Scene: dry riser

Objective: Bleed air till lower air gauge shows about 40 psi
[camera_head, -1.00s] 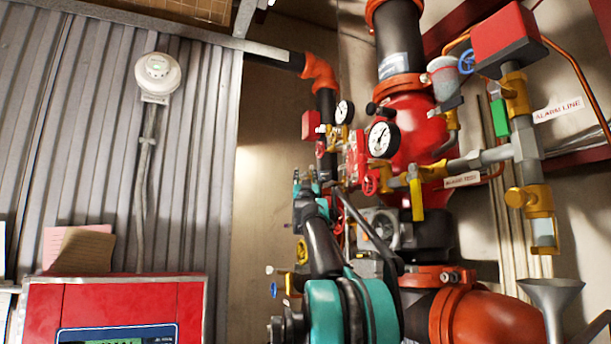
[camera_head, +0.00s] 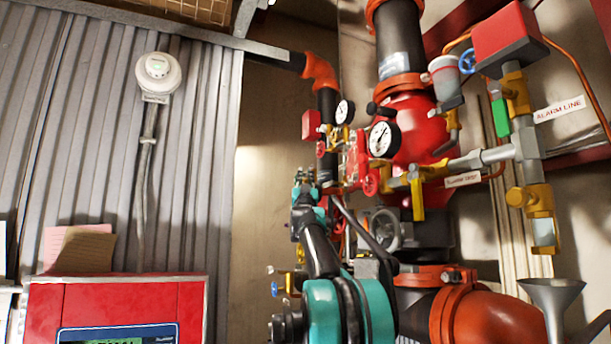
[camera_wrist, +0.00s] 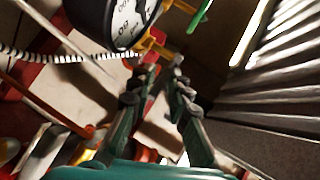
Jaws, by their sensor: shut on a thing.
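Two white-faced gauges with black rims hang on the red and yellow trim piping: a smaller upper one (camera_head: 345,112) and a larger lower one (camera_head: 383,139). Their readings are too small to tell in the head view. A gauge (camera_wrist: 127,18) is partly seen at the top of the wrist view, its face cut off and blurred. My gripper (camera_wrist: 164,66) has its fingertips near a small red and yellow fitting just below that gauge, shut on a small valve part that the fingers mostly hide. In the head view my gripper (camera_head: 303,178) is left of the piping.
A red wheel valve (camera_head: 371,185) and a yellow lever (camera_head: 416,198) are right of my gripper. A red panel (camera_head: 115,305) stands at lower left. A grey funnel (camera_head: 552,300) is at lower right. Corrugated wall (camera_head: 90,150) fills the left.

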